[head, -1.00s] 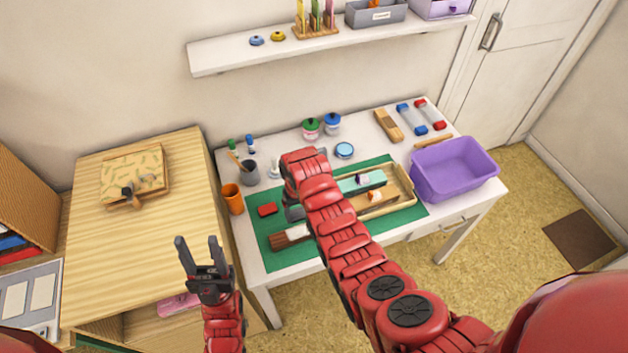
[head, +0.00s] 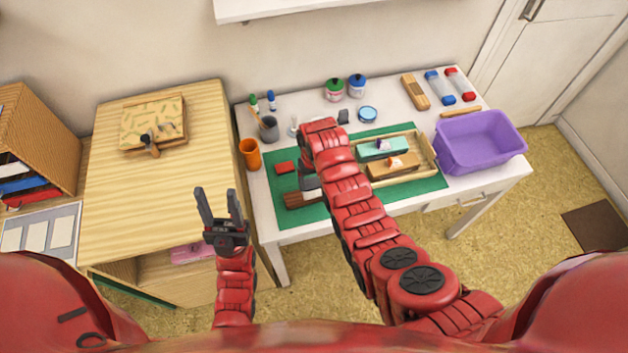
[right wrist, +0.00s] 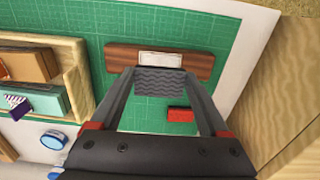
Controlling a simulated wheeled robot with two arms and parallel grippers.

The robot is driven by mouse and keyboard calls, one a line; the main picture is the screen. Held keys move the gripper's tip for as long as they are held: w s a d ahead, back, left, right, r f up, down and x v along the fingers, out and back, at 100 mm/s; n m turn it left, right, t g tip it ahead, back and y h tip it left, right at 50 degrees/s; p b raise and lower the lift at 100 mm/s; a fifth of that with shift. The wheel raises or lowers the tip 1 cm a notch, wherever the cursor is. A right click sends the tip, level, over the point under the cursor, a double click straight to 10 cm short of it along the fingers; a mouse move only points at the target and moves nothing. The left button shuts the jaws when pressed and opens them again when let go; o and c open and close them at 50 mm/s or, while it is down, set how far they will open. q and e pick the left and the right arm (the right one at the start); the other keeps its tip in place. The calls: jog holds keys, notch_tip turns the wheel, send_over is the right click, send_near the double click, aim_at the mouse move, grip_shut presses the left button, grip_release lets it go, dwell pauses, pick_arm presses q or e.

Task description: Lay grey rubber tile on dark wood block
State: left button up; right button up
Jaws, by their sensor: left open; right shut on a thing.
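The grey rubber tile (right wrist: 160,81), with a wavy pattern, is held between the fingers of my right gripper (right wrist: 158,79) in the right wrist view. The dark wood block (right wrist: 190,64), with a white label (right wrist: 160,59) on top, lies on the green mat. In that view the tile overlaps the block's near long edge; I cannot tell whether they touch. In the head view the block (head: 296,200) is partly hidden by my right arm, and the right gripper (head: 308,184) is beside it. My left gripper (head: 221,207) is open and empty, left of the table.
A red block (head: 285,168) lies on the green mat (head: 262,190) near the gripper. A wooden tray (head: 430,159) with two stamp-like blocks is to the right. An orange cup (head: 250,153) stands at the left edge and a purple bin (head: 480,143) at the right.

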jog(key=shift+f+b, duration=1.55)
jog(key=shift+f, duration=0.85)
jog(key=o, duration=1.2)
jog(key=shift+r, duration=0.1)
